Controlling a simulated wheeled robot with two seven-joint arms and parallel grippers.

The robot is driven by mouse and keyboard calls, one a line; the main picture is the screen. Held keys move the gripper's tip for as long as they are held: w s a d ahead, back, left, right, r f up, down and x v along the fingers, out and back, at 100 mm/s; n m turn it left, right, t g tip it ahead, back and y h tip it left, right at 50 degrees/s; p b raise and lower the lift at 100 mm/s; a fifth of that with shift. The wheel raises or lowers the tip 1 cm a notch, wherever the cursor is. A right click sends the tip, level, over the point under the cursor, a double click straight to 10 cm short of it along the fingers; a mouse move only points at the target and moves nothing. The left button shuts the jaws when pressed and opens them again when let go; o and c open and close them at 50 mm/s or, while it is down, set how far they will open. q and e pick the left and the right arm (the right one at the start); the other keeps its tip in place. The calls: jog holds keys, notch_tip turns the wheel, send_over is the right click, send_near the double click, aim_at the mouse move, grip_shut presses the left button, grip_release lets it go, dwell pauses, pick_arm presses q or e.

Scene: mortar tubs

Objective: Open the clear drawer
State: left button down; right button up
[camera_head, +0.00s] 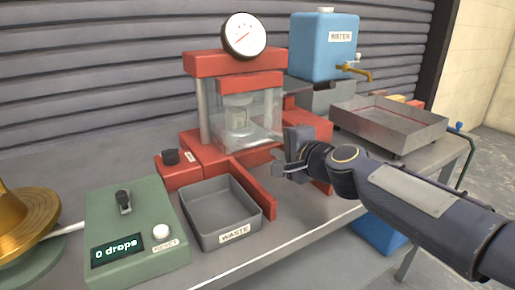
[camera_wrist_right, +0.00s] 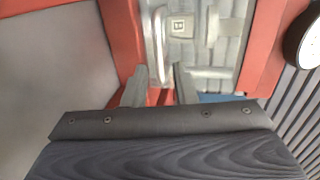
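The clear drawer (camera_head: 262,128) is a see-through box set in the red press (camera_head: 215,64), with a small grey cylinder (camera_head: 239,116) visible inside. It appears to be closed. In the right wrist view, a pale upright bar (camera_wrist_right: 158,35), which looks like a handle, stands in front of a clear panel. My right gripper (camera_head: 284,162) is beside the drawer's lower right corner. Contact cannot be told. My left gripper is not in view.
A grey WASTE tray (camera_head: 205,235) and a green box reading "0 drops" (camera_head: 130,215) stand in front on the bench. A blue water tank (camera_head: 322,60) with a brass tap and a metal tray (camera_head: 420,127) are at right. A brass vessel (camera_head: 25,220) is at left.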

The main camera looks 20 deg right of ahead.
aim_at(267, 141)
jog(key=x, duration=0.5)
jog(key=shift+w, duration=0.3)
grip_shut()
